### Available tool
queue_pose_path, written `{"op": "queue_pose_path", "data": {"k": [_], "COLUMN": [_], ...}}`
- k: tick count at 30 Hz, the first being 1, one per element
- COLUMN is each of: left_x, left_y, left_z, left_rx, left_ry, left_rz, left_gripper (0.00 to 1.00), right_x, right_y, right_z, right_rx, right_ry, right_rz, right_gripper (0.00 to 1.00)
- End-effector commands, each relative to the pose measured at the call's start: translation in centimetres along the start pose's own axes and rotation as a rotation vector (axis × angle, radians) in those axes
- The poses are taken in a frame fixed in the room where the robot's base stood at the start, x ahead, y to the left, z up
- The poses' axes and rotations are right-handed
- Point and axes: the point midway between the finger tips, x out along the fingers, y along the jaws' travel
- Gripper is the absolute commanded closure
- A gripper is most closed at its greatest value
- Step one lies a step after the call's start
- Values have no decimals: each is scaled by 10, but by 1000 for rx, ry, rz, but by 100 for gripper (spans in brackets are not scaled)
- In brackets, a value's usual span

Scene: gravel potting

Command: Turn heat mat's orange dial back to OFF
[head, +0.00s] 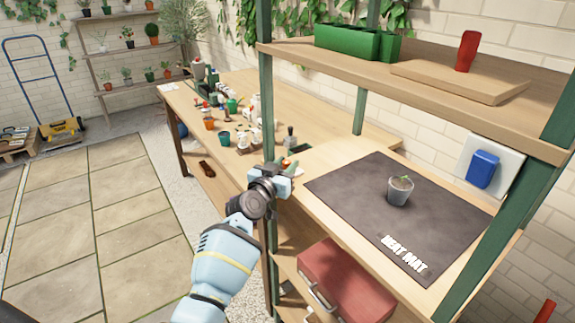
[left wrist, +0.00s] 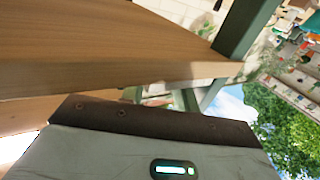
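The black heat mat (head: 345,205) lies flat on the wooden bench, with white HEAT MAT lettering at its near edge. A small grey pot with a seedling (head: 400,190) stands on it. I cannot make out the orange dial in either view. My left gripper (head: 287,166) is beside the green shelf post, left of the mat and apart from it. Its fingers are too small and partly hidden to tell their opening. The left wrist view shows a grey casing with a lit indicator, wooden boards and a green post, but no dial. My right gripper is out of view.
A blue box on a white wall plate (head: 484,168) is behind the mat. A shelf (head: 420,80) with green planters (head: 345,42) and a red object (head: 467,51) overhangs the bench. A red toolbox (head: 345,278) is below. Pots and bottles crowd the far bench.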

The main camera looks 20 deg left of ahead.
Motion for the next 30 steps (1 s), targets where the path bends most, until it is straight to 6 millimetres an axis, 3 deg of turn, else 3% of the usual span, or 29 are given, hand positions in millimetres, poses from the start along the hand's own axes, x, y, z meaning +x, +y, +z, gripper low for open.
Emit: {"op": "queue_pose_path", "data": {"k": [13,20,30], "left_x": [8,8,8], "left_y": [0,0,-1], "left_z": [-1,-1,4], "left_rx": [-1,-1,3], "left_ry": [1,1,-3], "left_rz": [0,0,36], "left_gripper": [70,100,100], "right_x": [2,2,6], "right_y": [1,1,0], "right_z": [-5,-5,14], "right_rx": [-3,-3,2], "right_ry": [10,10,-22], "right_rz": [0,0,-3], "right_gripper": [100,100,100]}}
